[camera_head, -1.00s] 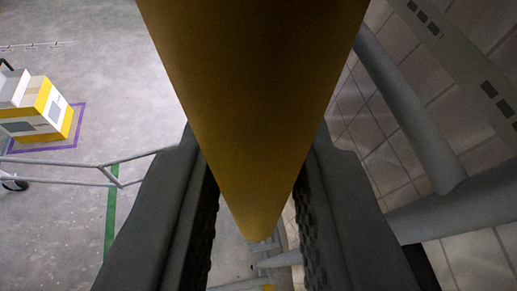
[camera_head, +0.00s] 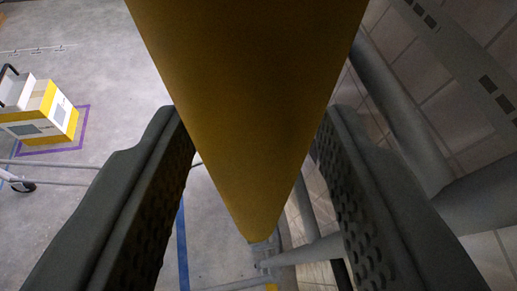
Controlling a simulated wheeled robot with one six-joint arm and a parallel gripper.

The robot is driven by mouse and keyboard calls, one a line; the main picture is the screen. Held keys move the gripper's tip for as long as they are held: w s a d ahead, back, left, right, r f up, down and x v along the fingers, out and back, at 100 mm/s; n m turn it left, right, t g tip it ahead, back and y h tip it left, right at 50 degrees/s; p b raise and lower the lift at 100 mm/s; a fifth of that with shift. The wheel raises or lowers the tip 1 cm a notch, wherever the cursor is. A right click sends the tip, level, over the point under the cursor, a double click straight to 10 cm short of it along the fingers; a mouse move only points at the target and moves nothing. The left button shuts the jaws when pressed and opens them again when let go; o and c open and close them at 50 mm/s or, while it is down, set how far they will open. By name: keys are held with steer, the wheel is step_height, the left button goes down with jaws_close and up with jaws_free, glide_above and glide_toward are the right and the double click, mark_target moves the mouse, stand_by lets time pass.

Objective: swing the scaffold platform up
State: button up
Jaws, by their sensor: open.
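A long yellow bar (camera_head: 245,120) runs through the middle of the view, wide at the top and narrowing towards the lower centre. I cannot tell whether it belongs to the scaffold platform. My gripper (camera_head: 250,135) is open, with one dark ridged finger on each side of the bar. A gap shows between the lower part of the bar and each finger; whether the upper parts touch is hard to tell. Grey scaffold tubes (camera_head: 398,105) stand on the right. The bar hides what lies directly behind it.
A yellow and white box (camera_head: 40,115) stands on the grey floor (camera_head: 105,65) at left, beside purple floor marking. Thin grey rails cross at lower left, with a wheel (camera_head: 22,186). A grey strip with dark slots (camera_head: 450,45) and pale tiles are at right.

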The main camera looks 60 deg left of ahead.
steer(key=shift+d, duration=0.1)
steer(key=v, duration=1.7)
steer(key=shift+d, duration=0.1)
